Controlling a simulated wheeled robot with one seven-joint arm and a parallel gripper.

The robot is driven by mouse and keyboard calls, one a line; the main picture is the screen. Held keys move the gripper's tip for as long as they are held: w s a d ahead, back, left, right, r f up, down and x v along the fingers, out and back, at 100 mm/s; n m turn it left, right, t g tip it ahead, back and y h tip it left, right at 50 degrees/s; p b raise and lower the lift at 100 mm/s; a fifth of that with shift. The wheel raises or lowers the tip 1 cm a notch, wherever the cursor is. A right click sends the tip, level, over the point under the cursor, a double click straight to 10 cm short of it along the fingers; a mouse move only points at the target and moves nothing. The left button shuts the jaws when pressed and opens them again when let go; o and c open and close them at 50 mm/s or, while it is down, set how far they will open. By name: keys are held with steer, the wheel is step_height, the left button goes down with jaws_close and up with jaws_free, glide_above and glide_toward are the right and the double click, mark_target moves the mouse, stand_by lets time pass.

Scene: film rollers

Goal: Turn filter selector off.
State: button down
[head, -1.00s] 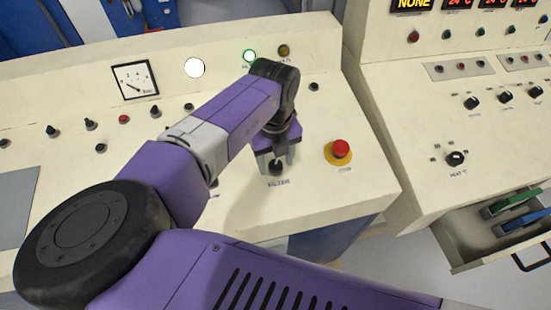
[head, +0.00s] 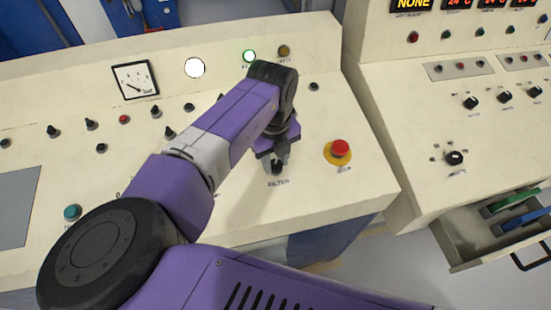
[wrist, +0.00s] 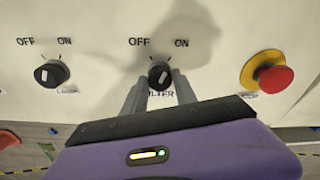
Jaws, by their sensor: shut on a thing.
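The filter selector (wrist: 158,72) is a round black knob with a white mark, on the cream panel between OFF at upper left and ON at upper right. Its white mark tilts up and to the right, toward ON. My gripper (wrist: 160,83) has its two grey fingers on either side of this knob and is shut on it. In the head view my gripper (head: 275,166) reaches down to the panel just above the FILTER label, and its fingers hide most of the knob.
A similar OFF/ON knob (wrist: 51,74) is left of the filter selector. A red emergency button on a yellow base (head: 340,149) stands close on the right. An open drawer (head: 500,238) is at lower right.

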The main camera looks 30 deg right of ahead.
mark_target(273, 166)
steer(key=n+p, duration=0.1)
steer(key=n, duration=0.4)
steer(key=n+p, duration=0.1)
steer(key=n, duration=0.4)
steer(key=shift+a+h, duration=0.1)
steer(key=shift+h, duration=0.3)
steer(key=shift+n, duration=0.4)
steer(key=c, duration=1)
jaws_free()
steer(key=shift+r, duration=0.1)
steer(key=shift+t, duration=0.3)
steer(key=r, duration=0.5)
steer(key=r+b, duration=0.1)
steer(key=r, duration=0.1)
steer(key=shift+s+a+r, duration=0.15)
steer(key=shift+a+r, duration=0.15)
steer(key=shift+a, duration=0.1)
